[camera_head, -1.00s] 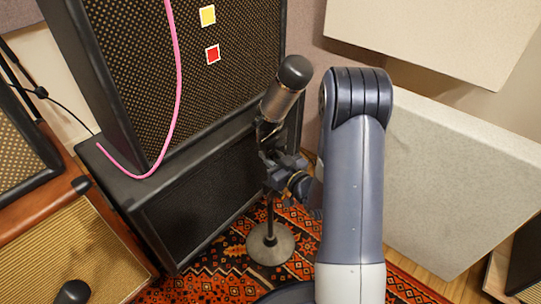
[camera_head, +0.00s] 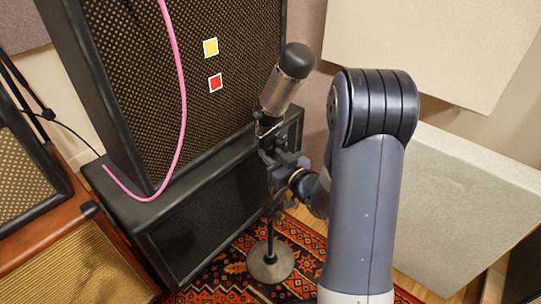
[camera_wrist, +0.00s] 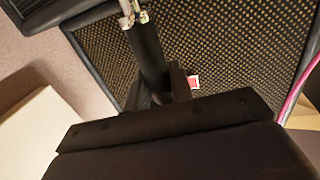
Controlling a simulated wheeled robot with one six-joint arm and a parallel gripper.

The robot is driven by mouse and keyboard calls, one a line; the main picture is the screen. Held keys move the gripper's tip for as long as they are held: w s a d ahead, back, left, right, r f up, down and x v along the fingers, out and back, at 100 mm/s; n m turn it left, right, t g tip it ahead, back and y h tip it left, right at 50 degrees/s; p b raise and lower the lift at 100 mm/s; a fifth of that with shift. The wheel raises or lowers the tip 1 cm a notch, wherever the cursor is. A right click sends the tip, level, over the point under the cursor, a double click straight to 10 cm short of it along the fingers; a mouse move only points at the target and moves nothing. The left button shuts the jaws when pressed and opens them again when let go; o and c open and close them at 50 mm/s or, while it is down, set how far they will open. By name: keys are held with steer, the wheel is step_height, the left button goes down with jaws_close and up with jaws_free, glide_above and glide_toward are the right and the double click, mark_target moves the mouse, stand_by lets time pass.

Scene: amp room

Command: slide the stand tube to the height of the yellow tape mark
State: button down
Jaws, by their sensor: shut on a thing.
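The microphone (camera_head: 287,80) sits tilted on top of the thin stand tube (camera_head: 270,235), above the round stand base (camera_head: 270,262). The yellow tape mark (camera_head: 211,47) is on the tall cabinet's grille behind, above the red mark (camera_head: 215,82). In the head view the microphone's dark top is about level with the yellow mark. My gripper (camera_head: 272,168) is shut on the tube below the microphone; the arm partly hides it. In the wrist view the dark tube (camera_wrist: 146,48) runs up to a metal clip, with the red mark (camera_wrist: 193,82) behind it. The yellow mark is not visible there.
The tall speaker cabinet (camera_head: 120,60) stands on a lower black cabinet (camera_head: 205,195), close behind the stand. A pink cable (camera_head: 183,85) hangs over its front. Pale panels (camera_head: 455,215) stand to the right. A patterned rug (camera_head: 225,285) lies underneath.

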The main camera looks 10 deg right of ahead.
steer(key=c, duration=1.3)
jaws_free()
steer(key=p+v, duration=0.1)
steer(key=v, duration=0.9)
steer(key=shift+s+d, duration=0.15)
steer(key=shift+s, duration=0.25)
steer(key=shift+w, duration=0.1)
steer(key=b+x, duration=0.1)
steer(key=x, duration=0.9)
steer(key=shift+w+f+b, duration=0.2)
steer(key=shift+f+b, duration=0.1)
steer(key=shift+f, duration=0.2)
steer(key=shift+w+f+b, duration=0.15)
steer(key=shift+f+b, duration=0.1)
steer(key=shift+f, duration=0.75)
